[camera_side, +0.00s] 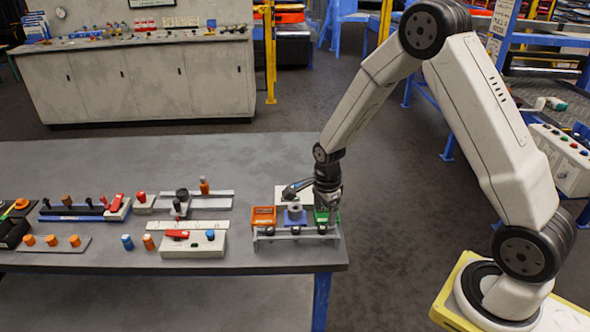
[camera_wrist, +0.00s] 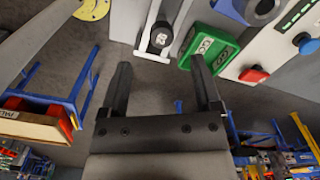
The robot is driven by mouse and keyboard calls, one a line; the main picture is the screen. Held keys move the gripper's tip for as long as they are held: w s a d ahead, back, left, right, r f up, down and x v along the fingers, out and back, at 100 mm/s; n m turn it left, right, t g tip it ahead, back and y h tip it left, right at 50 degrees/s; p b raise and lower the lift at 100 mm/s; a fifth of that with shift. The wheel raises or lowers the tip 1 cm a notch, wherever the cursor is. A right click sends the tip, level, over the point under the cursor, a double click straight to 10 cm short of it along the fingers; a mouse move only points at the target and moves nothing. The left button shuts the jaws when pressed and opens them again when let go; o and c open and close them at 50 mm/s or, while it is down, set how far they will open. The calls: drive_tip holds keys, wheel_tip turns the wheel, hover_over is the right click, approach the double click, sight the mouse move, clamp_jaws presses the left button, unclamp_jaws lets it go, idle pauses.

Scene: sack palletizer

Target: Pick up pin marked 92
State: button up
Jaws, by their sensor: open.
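A black pin (camera_wrist: 161,37) with a small pale label stands in a grey rail in the wrist view; I cannot read the number surely. In the side view, several black pins sit along the grey rail (camera_side: 258,238) at the table's right end, and I cannot tell which is marked 92. My gripper (camera_wrist: 160,62) is open and empty, its two fingers pointing toward the black pin, with the pin beyond the gap between the tips. In the side view my gripper (camera_side: 327,200) hangs over the right end of the rail, and its fingertips are hard to make out.
A green block (camera_wrist: 207,48) with a label stands close to the right finger in the wrist view. A blue block (camera_side: 295,217) and an orange bin (camera_side: 263,216) stand left of it. A white box (camera_side: 193,244) with a red switch lies further left.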

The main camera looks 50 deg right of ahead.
sight(323, 227)
drive_tip(key=shift+w+f, duration=0.1)
drive_tip(key=shift+f, duration=2.5)
clamp_jaws()
